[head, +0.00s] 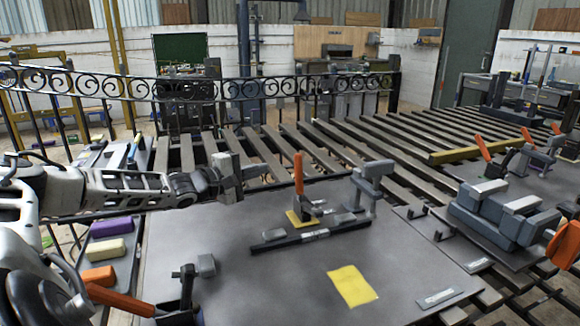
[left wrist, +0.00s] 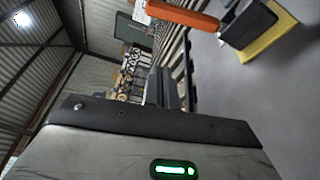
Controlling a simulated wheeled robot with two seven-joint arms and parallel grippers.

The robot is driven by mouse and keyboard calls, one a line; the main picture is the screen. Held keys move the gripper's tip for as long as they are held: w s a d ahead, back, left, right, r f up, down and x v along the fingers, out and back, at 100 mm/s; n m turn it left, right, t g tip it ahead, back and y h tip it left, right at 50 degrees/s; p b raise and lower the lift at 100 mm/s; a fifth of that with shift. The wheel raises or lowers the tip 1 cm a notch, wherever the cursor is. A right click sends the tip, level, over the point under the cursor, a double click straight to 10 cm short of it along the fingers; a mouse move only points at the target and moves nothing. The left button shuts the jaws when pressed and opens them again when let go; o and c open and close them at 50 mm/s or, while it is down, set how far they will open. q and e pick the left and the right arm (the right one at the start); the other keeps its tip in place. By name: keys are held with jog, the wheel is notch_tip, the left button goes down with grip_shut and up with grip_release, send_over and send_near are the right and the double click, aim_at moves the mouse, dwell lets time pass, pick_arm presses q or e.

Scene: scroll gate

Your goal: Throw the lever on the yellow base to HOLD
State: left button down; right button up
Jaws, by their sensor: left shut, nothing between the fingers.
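The lever has an orange handle (head: 299,174) standing nearly upright on a dark bracket. Its yellow base (head: 301,219) lies on the grey table plate, behind a black bar. In the left wrist view the orange handle (left wrist: 183,14) and yellow base (left wrist: 270,42) show at the top right. My left gripper (head: 262,171) is shut and empty, left of the handle at about its height, with a visible gap. Its dark fingers also show in the left wrist view (left wrist: 160,88). I cannot read any HOLD mark. My right gripper is not in view.
A grey clamp (head: 372,180) stands right of the lever. A yellow sheet (head: 352,286) lies in front. Another orange-handled lever (head: 122,300) is at the front left. A large blue-grey vise (head: 500,212) is at the right. A scroll railing (head: 200,90) runs behind.

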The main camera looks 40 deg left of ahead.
aim_at(299, 175)
pick_arm(q)
jog(key=w+d+p, duration=0.1)
jog(key=w+d, duration=0.3)
jog(key=w, duration=0.1)
jog(key=shift+w+d, duration=0.15)
jog(key=shift+d, duration=0.1)
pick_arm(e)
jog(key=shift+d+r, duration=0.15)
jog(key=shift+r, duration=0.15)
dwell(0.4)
pick_arm(q)
jog(key=shift+d+r+p, duration=0.1)
jog(key=shift+p, duration=0.2)
